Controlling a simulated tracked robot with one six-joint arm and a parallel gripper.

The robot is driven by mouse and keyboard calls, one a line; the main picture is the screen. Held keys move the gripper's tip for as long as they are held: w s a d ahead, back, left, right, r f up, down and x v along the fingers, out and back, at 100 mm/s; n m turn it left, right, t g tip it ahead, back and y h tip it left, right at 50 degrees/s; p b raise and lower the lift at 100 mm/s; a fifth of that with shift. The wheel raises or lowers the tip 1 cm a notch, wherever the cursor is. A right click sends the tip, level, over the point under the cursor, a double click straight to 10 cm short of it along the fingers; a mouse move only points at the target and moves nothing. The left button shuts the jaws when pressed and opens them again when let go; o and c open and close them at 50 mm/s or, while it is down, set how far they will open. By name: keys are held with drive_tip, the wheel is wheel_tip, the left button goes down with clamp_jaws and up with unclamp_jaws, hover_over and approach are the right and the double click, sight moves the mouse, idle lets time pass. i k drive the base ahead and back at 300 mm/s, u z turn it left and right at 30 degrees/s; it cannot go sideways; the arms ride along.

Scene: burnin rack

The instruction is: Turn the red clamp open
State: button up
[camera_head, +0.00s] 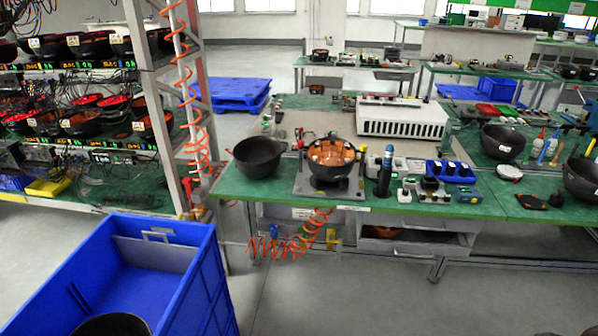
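I cannot pick out a red clamp for certain. A small red part (299,138) shows at the left rim of a black bowl with an orange inside (334,176). It may be a clamp, but it is too small to tell whether it is open or closed. The bowl sits on a grey plate fixture (301,186) at the front of the green workbench (415,206). Another red piece (187,187) is on the rack post at the lower end of an orange coiled hose. My gripper is not in view.
A black bowl (257,158) stands left of the fixture. A dark upright tool (385,172) and a blue tray (450,180) stand to its right. A blue crate (190,240) is at the front left, beside the rack. Floor is clear before the bench's right part.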

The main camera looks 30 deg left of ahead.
sight(300, 143)
drive_tip(key=u, duration=0.35)
drive_tip(key=i, duration=0.7)
drive_tip(key=u, duration=0.55)
drive_tip(key=i, duration=0.55)
drive_tip(key=u, duration=0.2)
